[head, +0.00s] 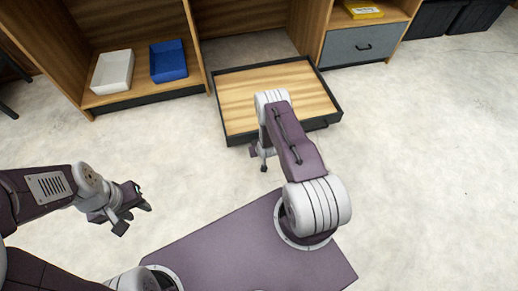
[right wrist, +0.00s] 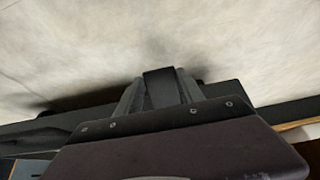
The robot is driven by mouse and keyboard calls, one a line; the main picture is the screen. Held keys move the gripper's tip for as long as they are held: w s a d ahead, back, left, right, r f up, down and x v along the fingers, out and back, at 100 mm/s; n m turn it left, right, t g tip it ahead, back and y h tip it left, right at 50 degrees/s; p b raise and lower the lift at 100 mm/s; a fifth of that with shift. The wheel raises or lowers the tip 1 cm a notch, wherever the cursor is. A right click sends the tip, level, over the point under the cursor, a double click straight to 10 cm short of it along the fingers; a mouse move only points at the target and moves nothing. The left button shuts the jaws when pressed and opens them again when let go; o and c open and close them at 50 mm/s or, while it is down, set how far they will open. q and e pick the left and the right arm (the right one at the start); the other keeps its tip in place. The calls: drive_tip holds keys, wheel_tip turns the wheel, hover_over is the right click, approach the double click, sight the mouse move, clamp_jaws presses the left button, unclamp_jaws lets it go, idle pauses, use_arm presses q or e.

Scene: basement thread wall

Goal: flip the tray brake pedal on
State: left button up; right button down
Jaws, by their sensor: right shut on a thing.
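The wooden tray (head: 230,115) with a dark frame lies low in front of the wooden shelving in the head view. My right gripper (head: 263,163) points down at the tray's front edge, left of its middle, partly hidden by my own arm. In the right wrist view my right gripper (right wrist: 160,92) is shut on a small black block between its grey fingers, which looks like the tray brake pedal (right wrist: 160,88). Whether the pedal is on or off cannot be told. My left gripper (head: 132,215) is open and empty over the floor, well left of the tray.
A white bin (head: 112,72) and a blue bin (head: 168,61) stand on the shelf at left. A grey drawer (head: 360,46) is at right, with a yellow box (head: 363,10) above it. Dark bins (head: 432,18) stand at far right. The pale floor (head: 420,150) at right is clear.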

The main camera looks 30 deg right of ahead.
drive_tip(key=shift+s+f, duration=0.1)
idle(0.3)
drive_tip(key=c, duration=0.7)
unclamp_jaws()
drive_tip(key=p+v, duration=0.7)
drive_tip(key=v, duration=0.2)
